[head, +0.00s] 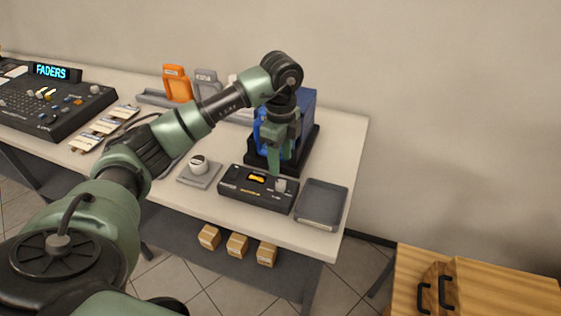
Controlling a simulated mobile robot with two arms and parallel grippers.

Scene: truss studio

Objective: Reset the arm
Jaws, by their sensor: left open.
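My left arm reaches in from the lower left over the white table (345,165). My left gripper (276,172) points down just above or behind a black device (236,188) with a small yellow display and a light knob. The gripper is open, and I see nothing held in it. Whether its fingertips touch the device cannot be told from this angle. A blue box-like thing (305,100) on a black base stands behind the gripper, partly hidden by it. My right gripper is not in view.
A mixer (50,108) with a "FADERS" display is far left. Small boxes (237,245) are below. A wooden cabinet (490,285) stands lower right.

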